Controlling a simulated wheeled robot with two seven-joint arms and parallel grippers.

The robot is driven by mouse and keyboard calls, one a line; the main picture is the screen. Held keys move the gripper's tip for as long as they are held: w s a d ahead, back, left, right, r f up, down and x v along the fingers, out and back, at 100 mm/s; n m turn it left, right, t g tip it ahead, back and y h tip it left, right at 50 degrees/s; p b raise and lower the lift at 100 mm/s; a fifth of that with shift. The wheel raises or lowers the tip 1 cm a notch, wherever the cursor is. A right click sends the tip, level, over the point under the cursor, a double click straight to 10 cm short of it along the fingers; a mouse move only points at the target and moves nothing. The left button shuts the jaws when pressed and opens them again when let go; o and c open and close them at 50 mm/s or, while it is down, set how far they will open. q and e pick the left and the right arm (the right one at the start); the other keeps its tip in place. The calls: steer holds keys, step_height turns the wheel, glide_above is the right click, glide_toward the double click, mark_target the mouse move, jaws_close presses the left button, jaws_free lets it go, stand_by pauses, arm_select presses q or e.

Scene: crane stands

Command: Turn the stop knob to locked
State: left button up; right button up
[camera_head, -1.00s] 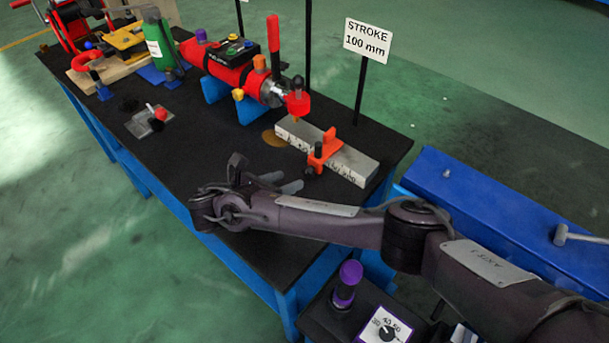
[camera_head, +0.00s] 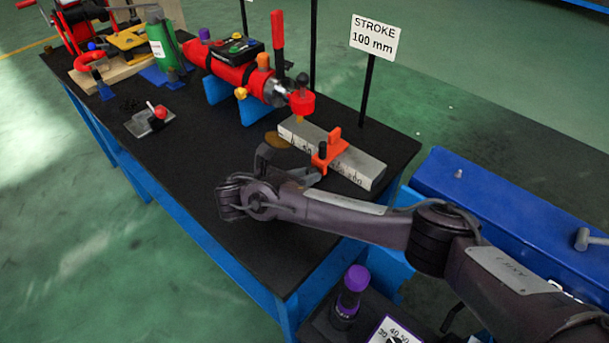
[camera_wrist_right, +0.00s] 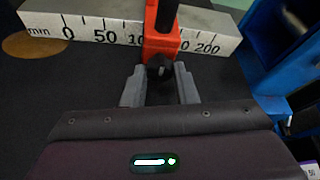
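The orange stop (camera_head: 328,150) straddles the grey ruler block (camera_head: 362,168) on the black bench top. It also shows in the right wrist view (camera_wrist_right: 160,42), hiding the scale between about 100 and 200. A dark round knob (camera_wrist_right: 159,68) is on its near face. A black post also rises at the stop (camera_wrist_right: 167,12). My right gripper (camera_head: 292,166) is at the near side of the stop. In the wrist view its two grey fingers (camera_wrist_right: 160,88) stand apart, one on each side of the knob; whether they touch it cannot be told. My left gripper is out of view.
A sign (camera_head: 374,37) reads "STROKE 100 mm" behind the ruler. The red cylinder (camera_head: 235,72) with its red end piece (camera_head: 301,102) lies left of the ruler. A blue beam (camera_head: 500,215) is at the right. A purple-topped post (camera_head: 355,280) stands in front.

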steer(key=c, duration=0.4)
steer(key=shift+r+m+t+p, duration=0.1)
steer(key=shift+m+t+p, duration=0.2)
steer(key=shift+m+p, duration=0.15)
steer(key=shift+s+d+m+y, duration=0.1)
steer(key=shift+m+y, duration=0.35)
steer(key=shift+y, duration=0.15)
steer(key=shift+m+t, duration=0.5)
steer(key=shift+m, duration=0.2)
steer(key=shift+s+m+t+y, duration=0.1)
steer(key=shift+m+t+y, duration=0.35)
steer(key=shift+m, duration=0.25)
steer(key=shift+b, duration=0.3)
